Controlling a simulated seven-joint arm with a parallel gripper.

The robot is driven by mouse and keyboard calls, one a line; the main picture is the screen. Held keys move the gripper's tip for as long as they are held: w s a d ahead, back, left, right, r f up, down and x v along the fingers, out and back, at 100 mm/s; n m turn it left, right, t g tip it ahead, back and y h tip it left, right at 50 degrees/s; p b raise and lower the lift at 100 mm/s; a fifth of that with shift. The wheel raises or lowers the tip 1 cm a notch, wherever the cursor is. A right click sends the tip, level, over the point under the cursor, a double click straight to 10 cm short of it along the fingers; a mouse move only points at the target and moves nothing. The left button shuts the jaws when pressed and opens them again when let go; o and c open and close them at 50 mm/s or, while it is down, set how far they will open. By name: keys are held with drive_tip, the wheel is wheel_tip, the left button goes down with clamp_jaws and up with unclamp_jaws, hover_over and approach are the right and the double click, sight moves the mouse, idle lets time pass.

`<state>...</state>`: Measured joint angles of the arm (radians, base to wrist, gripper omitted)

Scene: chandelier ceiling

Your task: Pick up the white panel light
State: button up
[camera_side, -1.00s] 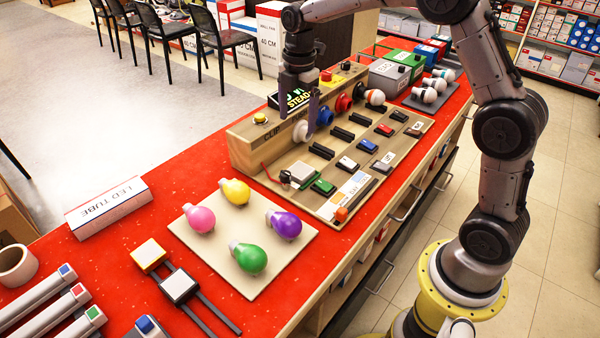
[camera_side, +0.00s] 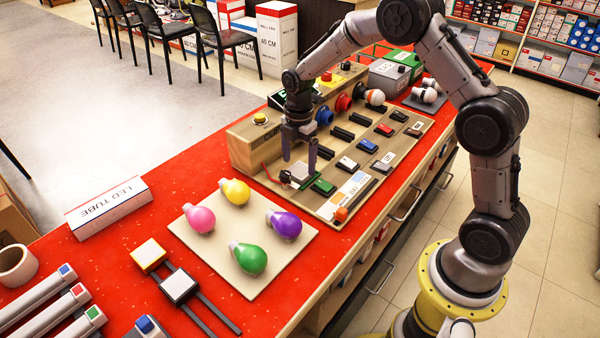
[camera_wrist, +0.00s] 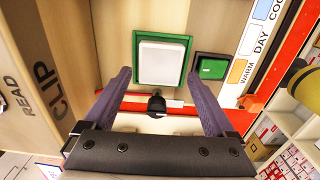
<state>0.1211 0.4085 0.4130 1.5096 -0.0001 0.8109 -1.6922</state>
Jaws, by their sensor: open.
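A white square panel light (camera_side: 299,172) lies on the near left part of the wooden test board (camera_side: 327,206). In the wrist view the white panel (camera_wrist: 161,62) sits within a green square frame (camera_wrist: 190,62). My gripper (camera_side: 299,158) is open above it, fingers pointing down, with nothing held. In the wrist view, the fingertips of my gripper (camera_wrist: 160,76) stand left and right of the panel. I cannot tell whether they touch anything.
A small green switch (camera_side: 323,187) sits just right of the panel, and a row of black slots stands behind. The raised wooden box (camera_side: 240,150) rises close on the left. A board with several coloured bulbs (camera_side: 220,272) lies in front. Bare red counter (camera_side: 170,175) is left.

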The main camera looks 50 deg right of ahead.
sight(300, 172)
drive_tip(key=shift+f, duration=1.3)
drive_tip(key=c, duration=1.2)
drive_tip(key=shift+o, duration=0.2)
drive_tip(key=shift+r, duration=0.1)
